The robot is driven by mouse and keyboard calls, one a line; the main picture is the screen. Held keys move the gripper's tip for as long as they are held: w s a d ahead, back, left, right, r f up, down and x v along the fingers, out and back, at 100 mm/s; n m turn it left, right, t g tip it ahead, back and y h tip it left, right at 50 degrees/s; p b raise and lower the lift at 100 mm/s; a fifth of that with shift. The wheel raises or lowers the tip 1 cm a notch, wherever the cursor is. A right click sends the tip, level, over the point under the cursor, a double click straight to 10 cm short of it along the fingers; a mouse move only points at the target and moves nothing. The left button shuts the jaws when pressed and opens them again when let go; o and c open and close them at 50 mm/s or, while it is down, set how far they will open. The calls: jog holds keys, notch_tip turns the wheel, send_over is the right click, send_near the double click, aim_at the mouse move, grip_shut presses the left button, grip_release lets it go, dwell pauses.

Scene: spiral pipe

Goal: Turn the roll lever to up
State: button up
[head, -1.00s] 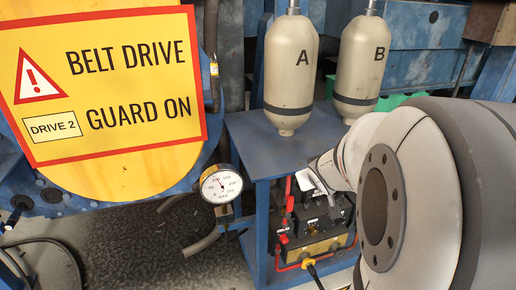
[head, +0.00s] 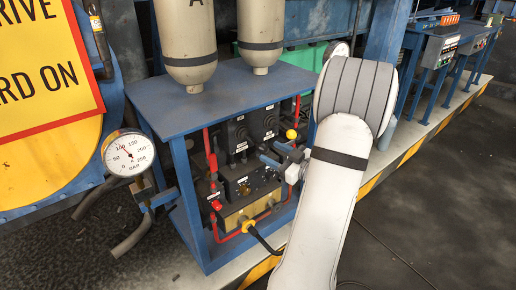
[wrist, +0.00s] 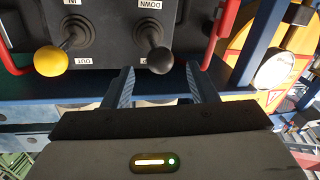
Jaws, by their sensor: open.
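In the wrist view, a black-knobbed lever (wrist: 159,60) stands on a dark panel (wrist: 110,32). An upside-down DOWN label lies above it, and a small label, partly hidden, lies by the knob. I take it as the roll lever; no roll name is readable. Beside it is a yellow-knobbed lever (wrist: 47,61) with IN and OUT labels; its knob also shows in the head view (head: 291,134). My gripper (wrist: 159,70) is open and empty. Its fingertips point at the black knob from either side, seemingly short of it. In the head view, my gripper (head: 277,155) is at the panel front.
A blue frame (head: 165,135) surrounds the panel. Red rails (wrist: 222,35) flank the levers. A pressure gauge (head: 128,153) sits at left, and two beige tanks (head: 186,45) stand on top. Open dark floor (head: 440,200) lies to the right.

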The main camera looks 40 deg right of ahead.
aim_at(258, 144)
jog(key=x, duration=0.7)
jog(key=shift+c, duration=0.4)
grip_shut()
